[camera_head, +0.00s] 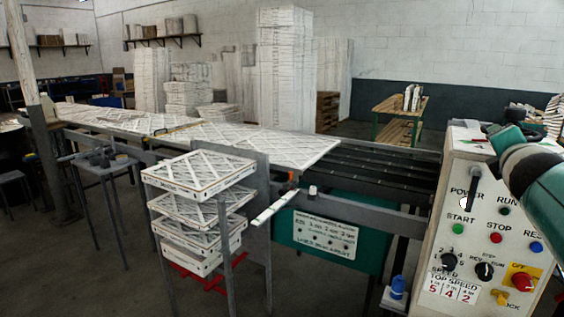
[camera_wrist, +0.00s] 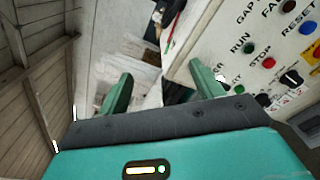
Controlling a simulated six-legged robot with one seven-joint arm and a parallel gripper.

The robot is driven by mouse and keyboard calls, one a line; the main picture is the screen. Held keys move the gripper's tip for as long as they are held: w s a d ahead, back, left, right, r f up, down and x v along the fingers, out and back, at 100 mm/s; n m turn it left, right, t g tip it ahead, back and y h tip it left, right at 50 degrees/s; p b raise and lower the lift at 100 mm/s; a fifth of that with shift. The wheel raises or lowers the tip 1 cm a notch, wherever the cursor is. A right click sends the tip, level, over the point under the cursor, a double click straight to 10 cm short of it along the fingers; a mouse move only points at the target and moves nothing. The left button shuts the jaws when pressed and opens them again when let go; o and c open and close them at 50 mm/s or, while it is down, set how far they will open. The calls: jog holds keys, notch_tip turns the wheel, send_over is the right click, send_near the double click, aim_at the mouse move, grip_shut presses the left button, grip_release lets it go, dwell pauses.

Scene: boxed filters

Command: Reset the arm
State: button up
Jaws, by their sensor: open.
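My gripper (camera_wrist: 160,95) shows in the wrist view with its two green fingers spread apart and nothing between them. Past the fingers is the control panel (camera_wrist: 270,50) with its coloured buttons, at the right of that view. In the head view, part of my teal arm (camera_head: 540,185) reaches in at the right edge, in front of the control panel (camera_head: 470,210). The gripper's fingertips are not clearly visible in the head view.
Boxed filters (camera_head: 200,172) are stacked on a stand at centre left. A conveyor (camera_head: 375,170) carrying flat filters runs behind it. A green-legged table (camera_head: 400,105) and tall filter stacks (camera_head: 285,70) stand at the back. Open floor lies at lower left.

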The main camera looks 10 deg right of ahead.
jog(key=a+f+m+g+y, duration=0.25)
jog(key=a+f+m, duration=0.45)
jog(key=a, duration=0.4)
jog(key=a+f+m+g+y, duration=0.1)
jog(key=a+f+m+y, duration=0.35)
jog(key=a+f, duration=0.55)
jog(key=s+a+f+m+g+y, duration=0.2)
jog(key=s+a+f+m, duration=0.1)
jog(key=a, duration=0.6)
jog(key=s+a+f+m+g+y, duration=0.1)
jog(key=s+a+f+m+y, duration=0.1)
jog(key=s+a+f, duration=0.4)
jog(key=a+f+m, duration=0.1)
jog(key=a+f, duration=0.1)
jog(key=a, duration=0.2)
jog(key=shift+g+y, duration=0.3)
jog(key=shift+g, duration=0.05)
